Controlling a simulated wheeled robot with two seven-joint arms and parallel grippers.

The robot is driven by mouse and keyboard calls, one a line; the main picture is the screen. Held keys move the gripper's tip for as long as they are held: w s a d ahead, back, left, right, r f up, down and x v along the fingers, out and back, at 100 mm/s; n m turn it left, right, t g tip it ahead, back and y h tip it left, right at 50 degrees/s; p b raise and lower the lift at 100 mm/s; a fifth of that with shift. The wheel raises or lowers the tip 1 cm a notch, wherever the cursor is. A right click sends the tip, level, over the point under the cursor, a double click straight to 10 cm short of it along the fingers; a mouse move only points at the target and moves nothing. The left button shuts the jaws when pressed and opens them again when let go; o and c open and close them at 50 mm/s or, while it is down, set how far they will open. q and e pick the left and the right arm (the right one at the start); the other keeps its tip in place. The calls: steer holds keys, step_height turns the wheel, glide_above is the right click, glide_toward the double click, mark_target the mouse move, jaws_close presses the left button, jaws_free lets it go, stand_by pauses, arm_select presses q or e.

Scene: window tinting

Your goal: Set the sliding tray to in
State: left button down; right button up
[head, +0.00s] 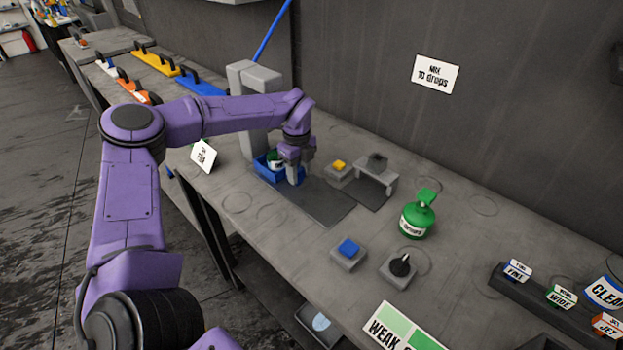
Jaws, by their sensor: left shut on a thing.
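The sliding tray (262,173) is a small blue box on the bench, under a grey post-like stand (252,85). A green and white container (275,158) sits in it. A dark flat plate (325,205) extends from the tray to the right. My left gripper (296,176) reaches down at the tray's right side and is shut on its edge or handle; the fingers hide the exact contact. My right gripper is not in view.
A yellow button block (339,168), a blue button block (348,249) and a black knob block (400,267) stand to the right. A small grey stand (376,170) is near the wall.

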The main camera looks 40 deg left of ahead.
arm_select(q)
steer(key=shift+w+a+r, duration=0.1)
steer(key=c, duration=1)
jaws_free()
steer(key=shift+a, duration=0.1)
steer(key=o, duration=0.3)
steer(key=shift+a, duration=0.1)
steer(key=shift+r, duration=0.35)
step_height(320, 180, up, 7)
steer(key=shift+f+b, duration=0.15)
steer(key=shift+b, duration=0.6)
